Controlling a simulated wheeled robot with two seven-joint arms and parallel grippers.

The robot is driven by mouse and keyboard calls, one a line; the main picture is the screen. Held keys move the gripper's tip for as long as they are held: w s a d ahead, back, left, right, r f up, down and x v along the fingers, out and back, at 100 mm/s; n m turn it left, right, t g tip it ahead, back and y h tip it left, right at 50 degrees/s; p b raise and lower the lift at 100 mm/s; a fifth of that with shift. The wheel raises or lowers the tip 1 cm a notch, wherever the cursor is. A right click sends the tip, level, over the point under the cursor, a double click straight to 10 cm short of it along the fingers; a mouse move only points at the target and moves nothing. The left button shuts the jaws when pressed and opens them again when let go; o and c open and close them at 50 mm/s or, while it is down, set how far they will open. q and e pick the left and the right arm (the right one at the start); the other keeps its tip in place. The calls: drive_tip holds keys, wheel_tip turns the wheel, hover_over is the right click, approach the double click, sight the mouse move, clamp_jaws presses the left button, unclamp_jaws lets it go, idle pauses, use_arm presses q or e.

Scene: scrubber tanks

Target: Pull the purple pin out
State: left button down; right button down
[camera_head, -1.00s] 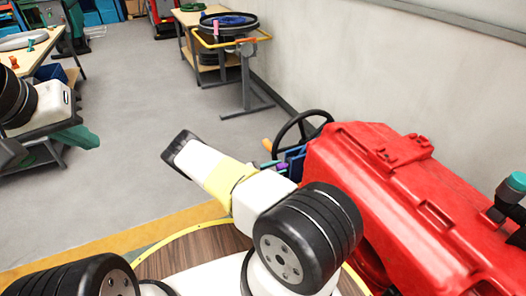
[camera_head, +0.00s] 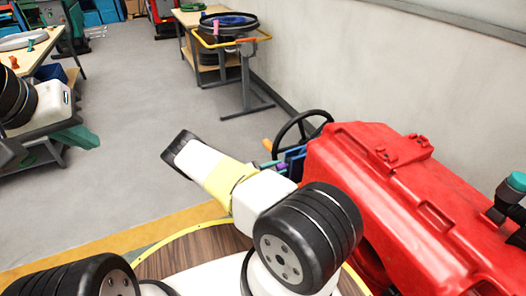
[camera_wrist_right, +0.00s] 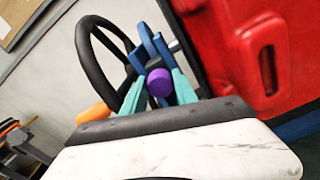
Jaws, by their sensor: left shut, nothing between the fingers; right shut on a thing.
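The purple pin (camera_wrist_right: 159,83) shows its round end in the right wrist view, between the two teal fingers of my right gripper (camera_wrist_right: 160,92). The fingers are shut on it. In the head view my right gripper (camera_head: 271,164) is beside the blue part at the red machine's left end, and a bit of the purple pin (camera_head: 281,168) shows there. The pin's far end is hidden, so I cannot tell how deep it sits. My left gripper (camera_head: 84,137) is shut and empty at the far left, away from the pin.
The red machine (camera_head: 390,190) fills the right side. Its black steering wheel (camera_head: 290,130) and blue levers (camera_wrist_right: 150,45) are close to my right fingers. An orange handle (camera_wrist_right: 94,116) is beside them.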

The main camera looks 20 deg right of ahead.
drive_tip(key=shift+a, duration=0.15)
drive_tip(key=shift+s+a, duration=0.15)
drive_tip(key=shift+a, duration=1.95)
drive_tip(key=c, duration=1)
unclamp_jaws()
drive_tip(key=shift+o, duration=0.2)
drive_tip(key=a, duration=0.8)
drive_tip(key=shift+s, duration=0.3)
